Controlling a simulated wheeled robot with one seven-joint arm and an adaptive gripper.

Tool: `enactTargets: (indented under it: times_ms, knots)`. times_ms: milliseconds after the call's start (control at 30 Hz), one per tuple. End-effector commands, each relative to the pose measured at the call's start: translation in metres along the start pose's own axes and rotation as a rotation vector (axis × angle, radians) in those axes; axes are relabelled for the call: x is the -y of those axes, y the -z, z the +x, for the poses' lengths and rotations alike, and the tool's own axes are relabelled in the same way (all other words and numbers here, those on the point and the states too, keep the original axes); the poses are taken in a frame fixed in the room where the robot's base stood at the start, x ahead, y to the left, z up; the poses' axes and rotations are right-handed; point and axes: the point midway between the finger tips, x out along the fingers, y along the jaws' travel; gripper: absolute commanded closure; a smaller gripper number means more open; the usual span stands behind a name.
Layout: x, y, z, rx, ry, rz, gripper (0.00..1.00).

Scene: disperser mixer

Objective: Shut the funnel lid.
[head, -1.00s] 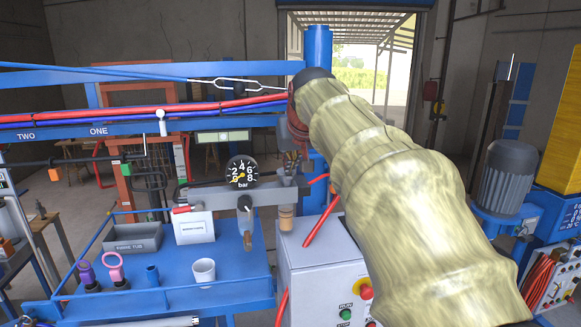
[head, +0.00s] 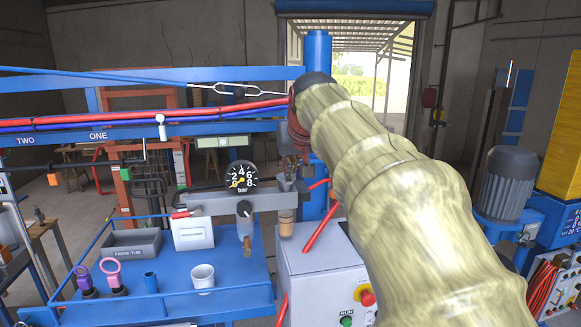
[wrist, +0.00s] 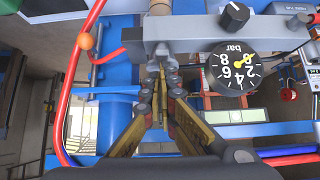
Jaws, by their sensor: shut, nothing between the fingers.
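My gripper (head: 290,168) is at the far end of my pale, sleeved arm, beside the grey bar (head: 222,203) under the pressure gauge (head: 241,178). In the wrist view my gripper (wrist: 158,72) has its fingers drawn together at the tips, close to the grey bar (wrist: 203,32), with nothing seen between them. Contact with the bar cannot be told. My arm hides much of the right of the head view.
A blue tray table (head: 135,300) carries a grey parts tub (head: 131,243) and a white cup (head: 203,277). A grey control box (head: 310,262) and a red lever (head: 321,227) stand near my arm. Red and blue hoses (head: 130,117) run along the blue beam. A blue post (head: 318,60) rises behind.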

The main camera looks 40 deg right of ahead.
Motion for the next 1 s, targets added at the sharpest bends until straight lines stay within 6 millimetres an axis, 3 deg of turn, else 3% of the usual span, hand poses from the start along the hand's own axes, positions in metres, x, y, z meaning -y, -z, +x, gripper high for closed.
enactTargets:
  times_ms: [267,467,800,1000]
  knots:
    - [0.002,0.012,-0.010,-0.004,0.001,-0.001,1.00]
    - [0.006,0.035,-0.028,-0.001,0.002,-0.003,1.00]
    - [0.006,0.034,-0.094,-0.004,0.002,-0.002,1.00]
    - [0.006,0.034,-0.118,-0.002,0.002,-0.002,1.00]
